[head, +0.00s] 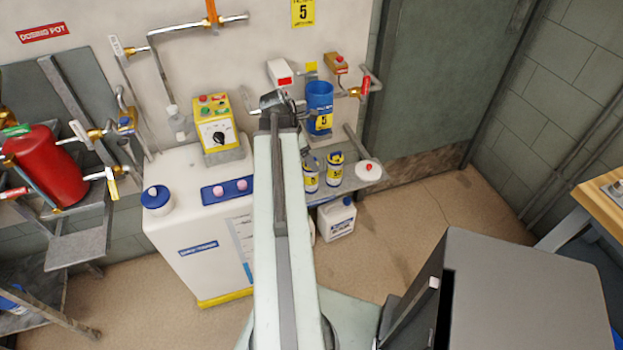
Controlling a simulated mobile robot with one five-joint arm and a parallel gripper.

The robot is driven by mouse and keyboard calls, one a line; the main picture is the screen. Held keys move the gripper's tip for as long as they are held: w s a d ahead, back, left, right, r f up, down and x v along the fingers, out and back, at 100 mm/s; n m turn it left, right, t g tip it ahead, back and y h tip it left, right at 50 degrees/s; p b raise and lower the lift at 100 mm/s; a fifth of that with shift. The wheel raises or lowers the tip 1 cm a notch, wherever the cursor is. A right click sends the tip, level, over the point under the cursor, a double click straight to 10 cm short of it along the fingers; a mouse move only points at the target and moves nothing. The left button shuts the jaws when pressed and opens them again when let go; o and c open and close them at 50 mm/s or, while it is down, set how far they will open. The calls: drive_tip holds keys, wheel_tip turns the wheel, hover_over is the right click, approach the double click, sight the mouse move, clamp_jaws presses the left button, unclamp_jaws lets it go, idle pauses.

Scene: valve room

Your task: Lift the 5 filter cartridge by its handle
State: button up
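Two small cartridges with yellow labels stand upright side by side on a grey shelf (352,180), a left one (311,180) and a right one (336,172). Their label numbers are too small to read surely, so I cannot tell which is the 5 cartridge. Their handles do not show clearly. A blue filter housing (320,94) with a yellow 5 label hangs on the pipework above them. My gripper (272,98) is at the far end of my raised arm, left of the housing and apart from the cartridges. Its fingers are too small to tell open from shut.
A white disc with a red knob (369,170) lies at the shelf's right end. A white canister (337,218) sits below the shelf. The floor (420,225) right of it is clear.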

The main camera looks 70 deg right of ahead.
sight(311, 175)
drive_tip(key=b+x, duration=0.5)
drive_tip(key=shift+w+f, duration=0.1)
drive_tip(key=shift+f, duration=0.15)
drive_tip(key=shift+r, duration=0.2)
clamp_jaws()
